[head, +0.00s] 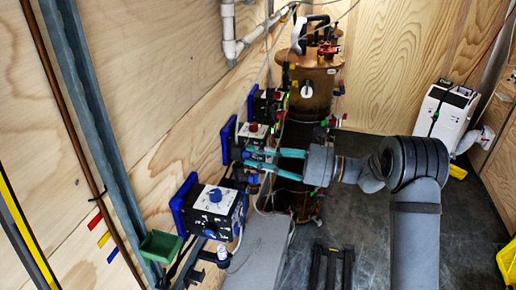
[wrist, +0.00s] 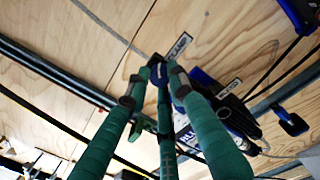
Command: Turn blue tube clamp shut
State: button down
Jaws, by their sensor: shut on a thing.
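My gripper (head: 250,160) reaches left from the arm to the row of equipment along the wooden wall. In the head view the clamp is too small to make out at the fingertips.
A control box with a blue knob (head: 215,195) stands just in front of the gripper, with further boxes (head: 268,103) behind. A brown cylindrical vessel (head: 312,90) stands beyond. A label (wrist: 179,46) is on the wall near the fingertips.

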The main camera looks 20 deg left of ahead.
jog(key=m+p, duration=0.1)
jog(key=m, duration=0.1)
jog(key=m+p, duration=0.3)
jog(key=shift+r+m, duration=0.3)
jog(key=shift+f+m+t+p, duration=0.15)
jog(key=shift+m+t+p, duration=0.15)
jog(key=shift+m+p, duration=0.8)
jog(key=shift+m, duration=0.3)
jog(key=c, duration=1.5)
grip_release()
jog(key=shift+f, duration=0.15)
jog(key=shift+d, duration=0.1)
jog(key=d, duration=1.1)
jog(key=shift+d+f, duration=0.3)
jog(key=shift+d, duration=0.1)
